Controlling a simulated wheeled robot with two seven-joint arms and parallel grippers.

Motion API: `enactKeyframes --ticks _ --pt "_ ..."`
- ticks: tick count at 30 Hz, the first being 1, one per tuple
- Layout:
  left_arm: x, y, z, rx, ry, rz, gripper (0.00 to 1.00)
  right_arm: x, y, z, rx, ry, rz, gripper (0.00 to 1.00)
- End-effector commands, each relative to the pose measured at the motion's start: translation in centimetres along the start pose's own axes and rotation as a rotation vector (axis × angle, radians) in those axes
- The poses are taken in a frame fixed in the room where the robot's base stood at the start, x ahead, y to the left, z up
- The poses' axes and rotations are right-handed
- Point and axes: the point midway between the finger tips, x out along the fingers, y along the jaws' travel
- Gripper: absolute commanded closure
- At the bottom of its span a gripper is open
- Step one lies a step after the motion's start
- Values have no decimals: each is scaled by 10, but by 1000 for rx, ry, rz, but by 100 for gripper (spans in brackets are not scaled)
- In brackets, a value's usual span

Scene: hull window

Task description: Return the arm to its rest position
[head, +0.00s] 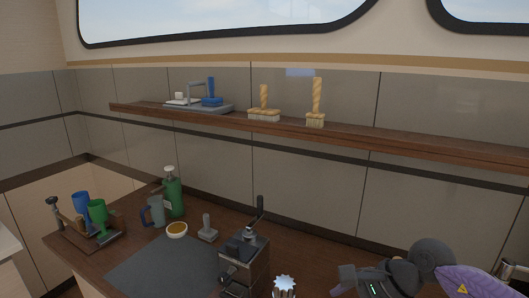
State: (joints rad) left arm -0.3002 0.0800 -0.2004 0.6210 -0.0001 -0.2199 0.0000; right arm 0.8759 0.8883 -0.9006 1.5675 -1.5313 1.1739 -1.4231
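My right arm comes in at the bottom right, with a dark grey wrist and a purple link. My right gripper (348,279) points left, low over the right part of the brown counter (310,262). Its fingertips are small and partly cut off by the lower edge, so I cannot tell whether it is open or shut. I see nothing clearly held in it. My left gripper is not in view.
A dark metal machine with a lever (245,262) and a silver toothed piece (284,284) stand left of the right gripper. Further left are a tamper-like tool (207,230), bowl (177,230), grey-blue mug (154,212), green bottle (173,195) and cup rack (78,238). A wall shelf (400,142) holds brushes.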

Motion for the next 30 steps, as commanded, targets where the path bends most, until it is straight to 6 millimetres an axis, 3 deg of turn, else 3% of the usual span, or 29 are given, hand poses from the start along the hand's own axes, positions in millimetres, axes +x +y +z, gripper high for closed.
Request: enactKeyframes --ticks 4,6,8,9,11,12,14,15,18,20,23,28,30 --pt "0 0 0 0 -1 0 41 29 -14 78 247 -381 -181 25" --pt "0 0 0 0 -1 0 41 26 -26 123 518 -674 -291 25" --pt "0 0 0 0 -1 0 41 11 -40 146 858 -962 -378 25" --pt "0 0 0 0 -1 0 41 -3 -47 146 1142 -1158 -429 25" --pt "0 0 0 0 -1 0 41 -17 -47 121 1621 -1421 -491 25" --pt "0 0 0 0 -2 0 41 -19 -38 95 1945 -1559 -528 25" --pt "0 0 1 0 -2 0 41 -12 -10 57 2401 -1701 -585 25" --pt "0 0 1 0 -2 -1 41 -3 15 36 -2481 1629 586 25" --pt "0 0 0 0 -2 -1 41 17 75 9 -2183 1217 516 25" --pt "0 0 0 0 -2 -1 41 27 109 3 -2032 1030 499 25" --pt "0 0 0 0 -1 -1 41 39 163 4 -1808 770 487 25" --pt "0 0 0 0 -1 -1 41 46 244 26 -1472 412 506 25" --pt "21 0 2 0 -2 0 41 84 253 0 -1479 405 521 25"
